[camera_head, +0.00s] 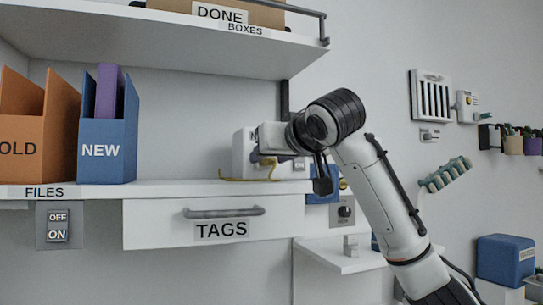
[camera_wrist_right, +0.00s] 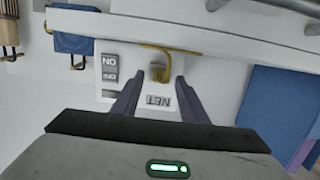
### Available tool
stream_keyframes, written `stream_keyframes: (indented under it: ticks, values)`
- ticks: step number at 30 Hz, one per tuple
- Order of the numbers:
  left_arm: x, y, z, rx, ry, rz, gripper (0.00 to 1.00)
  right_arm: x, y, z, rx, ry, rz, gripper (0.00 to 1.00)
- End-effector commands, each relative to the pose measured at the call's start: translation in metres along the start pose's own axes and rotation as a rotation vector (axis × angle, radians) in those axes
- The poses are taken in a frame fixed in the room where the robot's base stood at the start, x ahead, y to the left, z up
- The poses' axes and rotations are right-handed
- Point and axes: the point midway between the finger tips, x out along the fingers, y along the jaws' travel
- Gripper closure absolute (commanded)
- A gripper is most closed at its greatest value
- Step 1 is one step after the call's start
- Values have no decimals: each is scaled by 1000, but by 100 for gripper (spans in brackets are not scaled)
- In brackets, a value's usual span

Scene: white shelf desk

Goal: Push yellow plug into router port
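The white router (camera_head: 243,152) stands on the shelf, its front partly hidden by my right wrist. In the right wrist view, which is upside down, its face (camera_wrist_right: 115,95) shows a NET label and an ON switch. The yellow cable (camera_head: 240,178) lies along the shelf front and bends up to the router. In the wrist view the yellow plug (camera_wrist_right: 164,74) is at the router face, between and just beyond my fingertips; I cannot tell whether it is seated in the port. My right gripper (camera_wrist_right: 159,80) is open, with gaps either side of the plug. My left gripper is not in view.
The blue NEW file box (camera_head: 105,140) and orange OLD file box (camera_head: 60,125) stand left on the shelf (camera_head: 150,188). The TAGS drawer (camera_head: 160,220) is below. An upper shelf (camera_head: 150,40) overhangs. Shelf space between the NEW box and router is mostly clear.

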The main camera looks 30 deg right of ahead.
Motion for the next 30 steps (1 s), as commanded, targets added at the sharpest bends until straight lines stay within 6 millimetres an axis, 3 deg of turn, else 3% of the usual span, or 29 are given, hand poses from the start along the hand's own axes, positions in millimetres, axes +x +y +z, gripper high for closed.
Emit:
stream_keyframes:
  ticks: [8,21,30]
  values:
    - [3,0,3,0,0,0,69,-9,0,0,0,3,-1,60]
    - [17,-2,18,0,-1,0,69,-88,-1,0,0,4,-2,60]
    - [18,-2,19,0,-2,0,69,-104,0,0,0,1,0,60]
